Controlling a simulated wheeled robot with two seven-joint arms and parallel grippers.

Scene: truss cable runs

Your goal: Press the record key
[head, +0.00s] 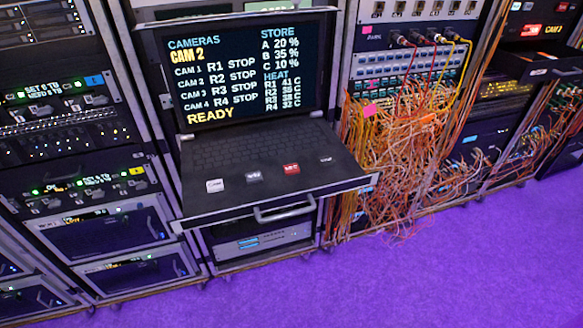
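A pull-out console drawer in the rack holds a dark keyboard (255,148) and a raised screen (246,68). On the drawer's front part sit separate keys: a white key (214,185), a grey key (253,177), a red key (292,169) and a dark key (326,160). Their labels are too small to read. The screen shows CAM 2 in yellow, CAM 1 to CAM 4 with R1 to R4 all at STOP, and READY at the bottom. Neither of my grippers is in the head view.
The drawer sticks out from the rack, with a handle (284,211) at its front. Right of it, a patch panel (398,65) carries a dense tangle of orange cables (400,150). Other equipment racks (85,185) stand at left. The purple floor (400,275) in front is clear.

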